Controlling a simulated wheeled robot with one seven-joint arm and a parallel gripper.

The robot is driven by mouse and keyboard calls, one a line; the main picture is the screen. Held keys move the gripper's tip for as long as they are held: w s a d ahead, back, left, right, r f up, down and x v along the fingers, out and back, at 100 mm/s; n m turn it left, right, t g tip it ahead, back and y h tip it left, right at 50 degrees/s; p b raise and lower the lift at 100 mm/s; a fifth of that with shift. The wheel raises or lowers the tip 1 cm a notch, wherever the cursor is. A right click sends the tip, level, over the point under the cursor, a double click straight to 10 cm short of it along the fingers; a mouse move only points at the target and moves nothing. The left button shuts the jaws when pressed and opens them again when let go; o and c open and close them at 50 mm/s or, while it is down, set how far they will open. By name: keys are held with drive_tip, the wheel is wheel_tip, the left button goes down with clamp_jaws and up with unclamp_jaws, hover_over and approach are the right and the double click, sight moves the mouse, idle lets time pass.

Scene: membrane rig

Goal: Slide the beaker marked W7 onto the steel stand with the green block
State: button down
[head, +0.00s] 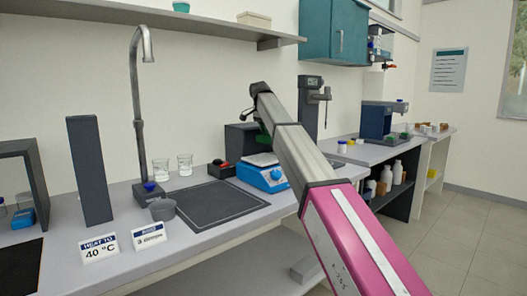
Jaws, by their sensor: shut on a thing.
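My gripper (260,129) is at the far end of my arm, above the back of the bench, and mostly hidden by the arm. A small green piece, the green block (264,141), shows just under it and appears held in the jaws. Two clear beakers stand upright at the back of the bench: a left beaker (160,170) and a right beaker (185,165). Both are left of my gripper and apart from it. No W7 mark is readable on either. I cannot make out a steel stand; my arm hides part of the bench.
A blue device with a pale top (262,176) is below my gripper, beside a dark box (240,138). A tap (139,100), a dark upright panel (89,170), a grey bowl (162,209) and two signs stand left. The dark mat (215,203) is bare.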

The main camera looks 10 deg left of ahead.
drive_tip(key=shift+r, duration=2.15)
